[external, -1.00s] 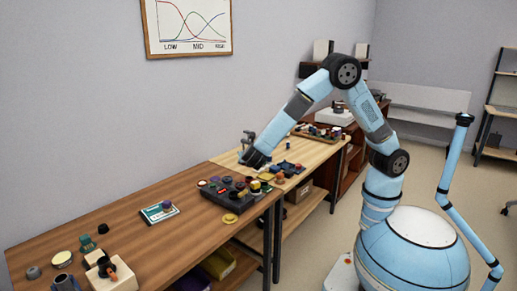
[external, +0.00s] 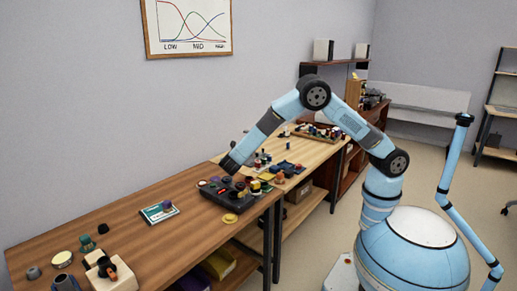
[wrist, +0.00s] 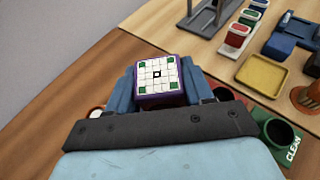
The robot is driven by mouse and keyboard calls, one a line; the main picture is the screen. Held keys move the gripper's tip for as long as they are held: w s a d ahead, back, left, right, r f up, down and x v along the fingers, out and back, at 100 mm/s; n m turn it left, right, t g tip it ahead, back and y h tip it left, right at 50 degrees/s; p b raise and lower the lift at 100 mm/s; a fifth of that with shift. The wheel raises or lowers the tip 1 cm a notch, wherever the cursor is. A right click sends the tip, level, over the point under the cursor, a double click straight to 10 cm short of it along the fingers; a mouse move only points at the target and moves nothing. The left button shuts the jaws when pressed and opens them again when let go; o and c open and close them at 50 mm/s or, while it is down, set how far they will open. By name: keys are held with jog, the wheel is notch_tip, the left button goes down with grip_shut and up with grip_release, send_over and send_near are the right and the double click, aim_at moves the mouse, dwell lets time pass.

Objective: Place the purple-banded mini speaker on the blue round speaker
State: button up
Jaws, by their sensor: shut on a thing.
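In the wrist view, my gripper (wrist: 158,88) is shut on a small boxy thing with purple sides, which looks like the purple-banded mini speaker (wrist: 158,77). Its upper face is a white grid with green corner squares and a dark centre mark. The blue fingers lie on either side of it. In the external view my gripper (external: 229,166) is over the far end of the brown table, beside the black tray; the held thing is hidden there. I cannot pick out the blue round speaker for certain in either view.
The black tray (external: 218,193) holds several coloured pieces. A yellow tray (wrist: 262,76) and blue device (wrist: 290,38) sit on the lighter table. A card with a purple piece (external: 159,213) lies on the brown table (external: 130,240), with bare wood around it.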

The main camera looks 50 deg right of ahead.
jog(key=shift+w+a+f, duration=0.25)
jog(key=shift+w+f, duration=0.3)
jog(key=shift+f, duration=0.15)
jog(key=shift+w+a+f, duration=0.2)
jog(key=shift+w+f, duration=0.35)
jog(key=shift+f, duration=0.15)
jog(key=shift+w+f, duration=0.1)
jog(key=shift+f, duration=1.5)
jog(key=o, duration=1.1)
jog(key=shift+f, duration=0.1)
